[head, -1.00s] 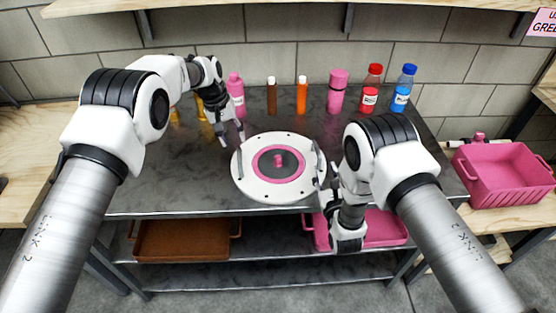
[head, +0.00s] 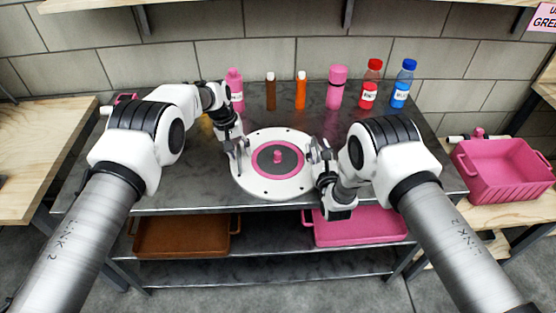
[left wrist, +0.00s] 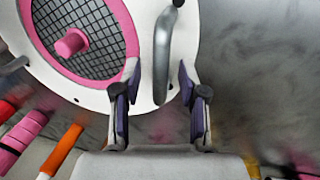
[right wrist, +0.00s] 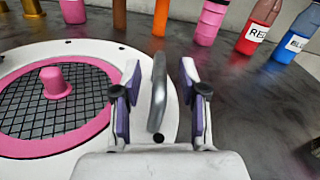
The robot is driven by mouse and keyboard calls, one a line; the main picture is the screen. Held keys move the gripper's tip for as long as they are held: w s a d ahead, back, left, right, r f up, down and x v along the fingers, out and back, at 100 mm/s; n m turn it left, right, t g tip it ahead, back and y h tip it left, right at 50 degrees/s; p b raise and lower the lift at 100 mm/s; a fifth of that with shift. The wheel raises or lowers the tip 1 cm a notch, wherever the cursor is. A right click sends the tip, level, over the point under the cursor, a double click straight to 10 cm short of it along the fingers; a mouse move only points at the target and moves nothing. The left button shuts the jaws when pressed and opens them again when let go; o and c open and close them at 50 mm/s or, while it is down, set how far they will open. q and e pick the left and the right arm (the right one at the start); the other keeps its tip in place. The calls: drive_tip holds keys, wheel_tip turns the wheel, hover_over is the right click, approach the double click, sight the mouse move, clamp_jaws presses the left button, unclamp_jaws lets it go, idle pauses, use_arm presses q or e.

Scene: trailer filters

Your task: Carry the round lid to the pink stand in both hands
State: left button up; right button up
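The round white lid (head: 262,187), with a pink ring, dark mesh centre and pink knob, lies on the dark metal table. It has a grey bar handle on each side. My left gripper (head: 238,152) is at the left handle; in the left wrist view its open fingers (left wrist: 155,98) straddle that handle (left wrist: 161,60). My right gripper (head: 317,163) is at the right handle; in the right wrist view its open fingers (right wrist: 158,92) are either side of that handle (right wrist: 158,70).
Several bottles, including a red one (head: 370,85) and a blue one (head: 403,85), stand along the table's back. A pink crate (head: 503,172) is on the right bench. Brown (head: 182,240) and pink (head: 362,228) trays sit on the shelf below. The wooden bench (head: 45,160) at left is mostly clear.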

use_arm(q)
clamp_jaws()
use_arm(e)
clamp_jaws()
use_arm(q)
drive_tip(key=shift+r, duration=0.1)
use_arm(e)
drive_tip(key=shift+r, duration=0.15)
